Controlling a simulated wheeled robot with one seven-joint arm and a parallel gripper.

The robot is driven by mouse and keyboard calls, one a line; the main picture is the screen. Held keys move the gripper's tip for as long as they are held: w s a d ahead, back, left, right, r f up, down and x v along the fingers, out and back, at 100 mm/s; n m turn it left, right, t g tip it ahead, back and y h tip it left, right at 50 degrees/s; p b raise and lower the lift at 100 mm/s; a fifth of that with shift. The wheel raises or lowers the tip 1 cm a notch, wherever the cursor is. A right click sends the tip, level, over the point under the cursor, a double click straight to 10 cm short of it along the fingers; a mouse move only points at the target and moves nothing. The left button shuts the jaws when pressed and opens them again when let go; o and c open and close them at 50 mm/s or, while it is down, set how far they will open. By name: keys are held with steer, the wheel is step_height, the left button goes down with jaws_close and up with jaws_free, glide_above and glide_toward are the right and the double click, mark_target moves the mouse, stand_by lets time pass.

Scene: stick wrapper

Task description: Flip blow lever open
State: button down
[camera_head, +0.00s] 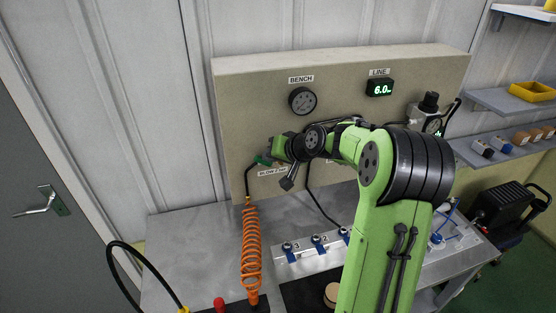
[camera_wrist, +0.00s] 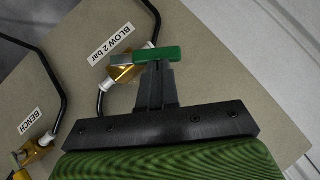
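The blow valve (camera_wrist: 122,70) has a brass body and a green lever (camera_wrist: 146,55), beside the label "BLOW 2 bar" in the wrist view. The lever lies crosswise over the ends of my gripper (camera_wrist: 155,70). The two black fingers are together, with no clear gap between them. The fingertips are at the lever's underside edge; I cannot tell whether they touch it. In the head view the green lever (camera_head: 263,160) shows at the left end of my arm, above the blow label, and my gripper (camera_head: 277,155) partly hides the valve.
A second brass valve (camera_wrist: 32,152) with a "BENCH" label is at the lower left of the wrist view. An orange coiled hose (camera_head: 251,255) hangs below the panel (camera_head: 240,110). Blue-handled valves (camera_head: 319,243) sit on the grey bench (camera_head: 190,240). A gauge (camera_head: 302,100) is above.

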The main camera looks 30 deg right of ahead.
steer(key=a+h+b, duration=0.1)
steer(key=a+f+n+g+h+b, duration=0.1)
steer(key=b, duration=0.1)
steer(key=shift+w+f+n+h, duration=0.25)
steer(key=shift+w+n+h, duration=0.05)
steer(key=shift+d+r+p, duration=0.2)
steer(key=shift+r+p, duration=0.6)
steer(key=shift+r, duration=0.2)
steer(key=shift+r, duration=0.1)
steer(key=w+r+p+v, duration=0.1)
steer(key=r+p+v, duration=0.1)
steer(key=v, duration=1)
steer(key=shift+d+r+p, duration=0.2)
steer(key=shift+d+p, duration=0.1)
steer(key=shift+d, duration=0.1)
steer(key=shift+w, duration=0.15)
